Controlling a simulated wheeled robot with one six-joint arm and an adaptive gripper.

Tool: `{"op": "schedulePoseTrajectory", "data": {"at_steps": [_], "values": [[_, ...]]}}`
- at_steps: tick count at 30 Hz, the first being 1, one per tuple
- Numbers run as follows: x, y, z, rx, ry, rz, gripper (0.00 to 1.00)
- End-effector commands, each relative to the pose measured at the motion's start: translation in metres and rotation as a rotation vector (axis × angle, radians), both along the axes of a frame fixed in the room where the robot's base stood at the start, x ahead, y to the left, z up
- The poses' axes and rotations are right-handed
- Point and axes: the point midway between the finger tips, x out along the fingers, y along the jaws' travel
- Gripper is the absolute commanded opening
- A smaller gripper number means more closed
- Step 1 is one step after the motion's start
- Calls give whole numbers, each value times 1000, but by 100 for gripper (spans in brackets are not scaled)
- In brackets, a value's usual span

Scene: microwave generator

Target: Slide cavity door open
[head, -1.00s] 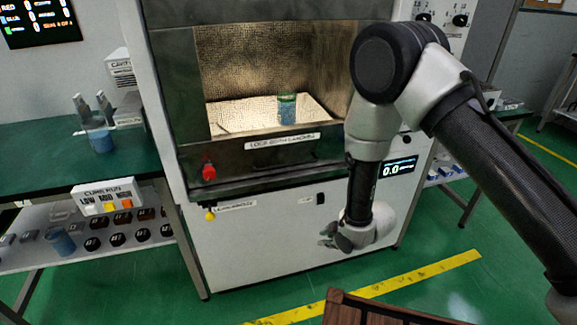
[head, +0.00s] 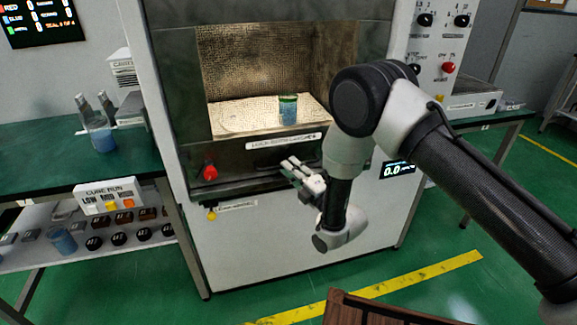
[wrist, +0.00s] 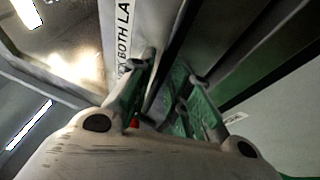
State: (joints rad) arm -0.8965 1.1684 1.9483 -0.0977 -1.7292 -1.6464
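The cavity door (head: 235,160) is a dark panel on the front of the white cabinet, with a lit window above a white label (head: 283,141). Its dark handle bar (head: 262,168) lies below the label, partly hidden by my fingers. My gripper (head: 294,170) is at the right part of this bar, fingers pointing at the door. In the wrist view, the fingers (wrist: 168,88) are apart, with a dark bar between them and the label (wrist: 123,35) beside them. I cannot tell whether they touch the bar. A red latch (head: 209,172) sits on the door's lower left.
A cup with blue contents (head: 288,109) stands inside the lit cavity. A green-topped bench (head: 40,160) stands left, and a brown wooden edge (head: 350,312) is at the bottom.

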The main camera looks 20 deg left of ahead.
Motion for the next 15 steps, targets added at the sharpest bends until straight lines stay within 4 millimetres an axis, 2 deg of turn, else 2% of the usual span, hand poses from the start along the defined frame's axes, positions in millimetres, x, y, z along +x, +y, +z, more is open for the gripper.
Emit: {"op": "schedulePoseTrajectory", "data": {"at_steps": [5,13,15], "values": [[9,13,3,0,1,0,19],[10,15,3,0,3,-1,19],[10,15,3,0,3,-1,8]]}}
